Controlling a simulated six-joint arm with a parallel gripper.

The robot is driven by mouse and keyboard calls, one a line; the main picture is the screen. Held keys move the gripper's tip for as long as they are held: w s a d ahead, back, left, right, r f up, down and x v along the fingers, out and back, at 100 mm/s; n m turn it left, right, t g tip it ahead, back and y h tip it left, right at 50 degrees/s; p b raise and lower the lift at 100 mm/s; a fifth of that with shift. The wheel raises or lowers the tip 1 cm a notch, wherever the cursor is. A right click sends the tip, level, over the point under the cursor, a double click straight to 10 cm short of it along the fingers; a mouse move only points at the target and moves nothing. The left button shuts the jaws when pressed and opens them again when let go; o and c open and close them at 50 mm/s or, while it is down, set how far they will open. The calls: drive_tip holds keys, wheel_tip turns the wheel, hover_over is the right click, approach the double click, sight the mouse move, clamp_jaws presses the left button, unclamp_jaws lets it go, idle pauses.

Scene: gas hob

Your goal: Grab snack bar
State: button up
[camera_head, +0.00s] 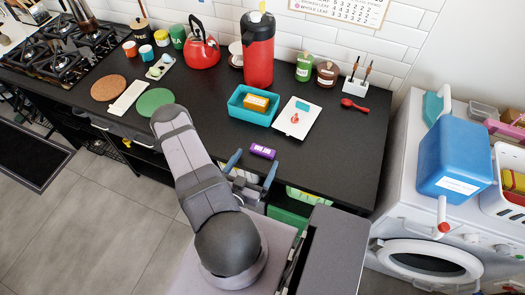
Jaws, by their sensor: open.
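A small purple packet with pale print, which looks like the snack bar (263,151), lies flat near the front edge of the black counter (330,165). My gripper (254,161) is at that front edge, with its two blue fingers spread apart. The bar shows between and just beyond the fingertips. Nothing is seen in the jaws. I cannot tell from this view how high the fingers are or whether they touch the bar.
A red flask (258,60) and a red kettle (202,50) stand farther back. Counter right of the bar is clear.

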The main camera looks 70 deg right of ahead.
sight(262, 150)
drive_tip(key=shift+b+x, duration=0.35)
drive_tip(key=shift+x, duration=1.7)
drive_tip(key=shift+c, duration=0.3)
drive_tip(key=c, duration=1.1)
drive_tip(key=shift+r, duration=0.2)
wheel_tip(262, 150, up, 10)
drive_tip(key=p, duration=0.8)
drive_tip(key=shift+f, duration=0.2)
